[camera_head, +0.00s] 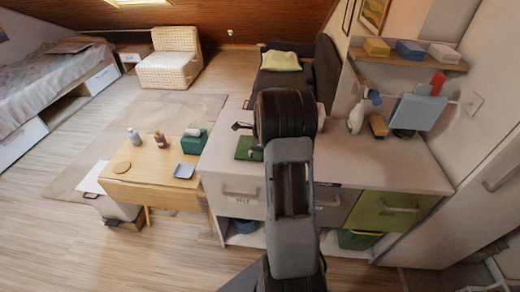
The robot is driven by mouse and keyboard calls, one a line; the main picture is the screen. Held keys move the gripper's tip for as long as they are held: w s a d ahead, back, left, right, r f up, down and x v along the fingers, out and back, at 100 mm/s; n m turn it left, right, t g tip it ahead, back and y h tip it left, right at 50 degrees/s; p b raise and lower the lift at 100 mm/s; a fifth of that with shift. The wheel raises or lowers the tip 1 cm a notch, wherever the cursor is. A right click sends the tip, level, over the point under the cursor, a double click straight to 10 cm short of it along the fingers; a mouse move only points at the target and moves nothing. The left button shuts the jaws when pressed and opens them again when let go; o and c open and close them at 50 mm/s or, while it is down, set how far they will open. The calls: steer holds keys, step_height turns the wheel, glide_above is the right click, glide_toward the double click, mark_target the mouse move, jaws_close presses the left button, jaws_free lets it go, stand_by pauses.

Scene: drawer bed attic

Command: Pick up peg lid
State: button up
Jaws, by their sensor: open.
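I cannot tell for sure which thing is the peg lid. A flat round tan disc (122,167) lies on the left part of the low wooden table. A green board (248,149) lies on the counter just left of my arm, with a small dark item (241,126) beside it that I cannot make out. My arm rises in the middle of the view in front of the counter. My gripper is not visible; the arm's black joint hides what is behind it.
The low table (150,194) also holds two bottles, a grey-blue dish (184,171) and a green box (194,142). The counter (350,165) carries a spray bottle (359,115) and a sponge at the right. Floor is open at front left.

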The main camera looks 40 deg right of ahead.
jaws_close()
steer(key=shift+r, duration=0.1)
stand_by(0.4)
